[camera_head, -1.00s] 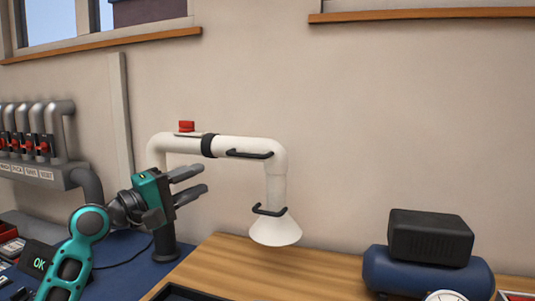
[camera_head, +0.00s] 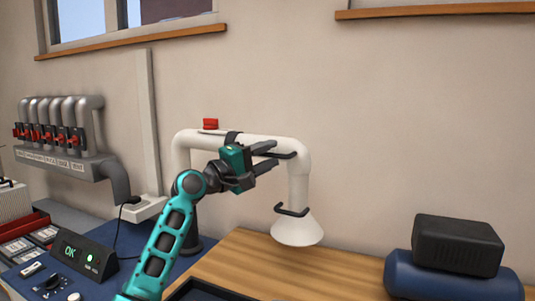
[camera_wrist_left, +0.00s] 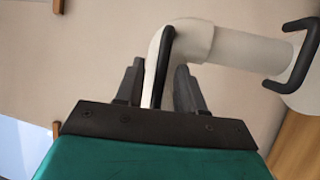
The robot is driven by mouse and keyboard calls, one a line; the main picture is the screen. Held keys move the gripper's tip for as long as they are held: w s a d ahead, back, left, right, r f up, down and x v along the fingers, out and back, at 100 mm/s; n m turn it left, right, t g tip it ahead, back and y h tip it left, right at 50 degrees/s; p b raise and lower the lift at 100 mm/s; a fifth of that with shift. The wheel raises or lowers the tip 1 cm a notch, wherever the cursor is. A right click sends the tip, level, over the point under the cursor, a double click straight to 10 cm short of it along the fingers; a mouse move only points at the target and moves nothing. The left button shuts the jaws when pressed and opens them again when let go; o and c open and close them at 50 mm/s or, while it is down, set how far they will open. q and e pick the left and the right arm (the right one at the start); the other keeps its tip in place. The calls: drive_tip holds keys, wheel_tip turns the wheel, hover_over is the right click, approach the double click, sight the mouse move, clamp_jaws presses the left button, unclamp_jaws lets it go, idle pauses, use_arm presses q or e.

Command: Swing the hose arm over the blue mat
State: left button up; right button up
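The white hose arm (camera_head: 250,147) reaches right from its post, then bends down to a cone-shaped hood (camera_head: 297,231) over the wooden bench top. A black handle (camera_head: 284,155) sits on its horizontal tube; another handle (camera_head: 291,211) is just above the hood. A blue surface (camera_head: 130,237), perhaps the mat, lies left of the wood. My left gripper (camera_head: 265,156) is open at the horizontal tube. In the left wrist view, the black handle (camera_wrist_left: 164,62) shows between the parted fingers of my left gripper (camera_wrist_left: 160,68); contact cannot be told. My right gripper is not in view.
A blue tank with a black box (camera_head: 458,244) stands at the right. A control box reading OK (camera_head: 85,255) and red-edged trays (camera_head: 30,238) are at the left. Pipes with red valves (camera_head: 60,130) line the wall. Wood (camera_head: 245,262) beside the hood is clear.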

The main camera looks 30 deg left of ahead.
use_arm(q)
drive_tip(key=shift+w+d, duration=0.1)
drive_tip(key=shift+w, duration=0.1)
clamp_jaws()
idle(0.3)
